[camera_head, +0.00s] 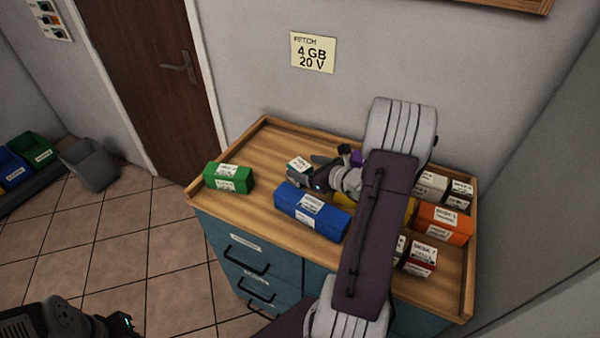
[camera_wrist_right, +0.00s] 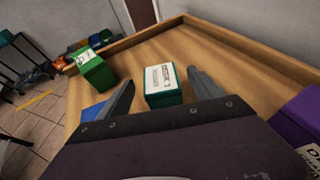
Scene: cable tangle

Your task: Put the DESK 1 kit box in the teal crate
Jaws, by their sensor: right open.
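A small teal box (camera_wrist_right: 163,97) with a white label on top stands on the wooden tabletop. It also shows in the head view (camera_head: 299,164), partly behind my right gripper. I cannot read its label, so I cannot tell whether it is the DESK 1 kit box. My right gripper (camera_head: 309,171) is open and low over the table. In the right wrist view its two fingers point toward the box, one at each side, with gaps and no visible contact. My left gripper (camera_head: 122,321) is at the bottom left, mostly cut off. I make out no teal crate.
A green box (camera_head: 228,178) and a blue box (camera_head: 312,211) flank my right gripper. A purple box (camera_wrist_right: 298,118) is at right. An orange box (camera_head: 443,223), a red box (camera_head: 422,260) and white boxes crowd the right side. The table (camera_head: 258,148) has a raised rim. Bins, one grey (camera_head: 90,164), stand far left.

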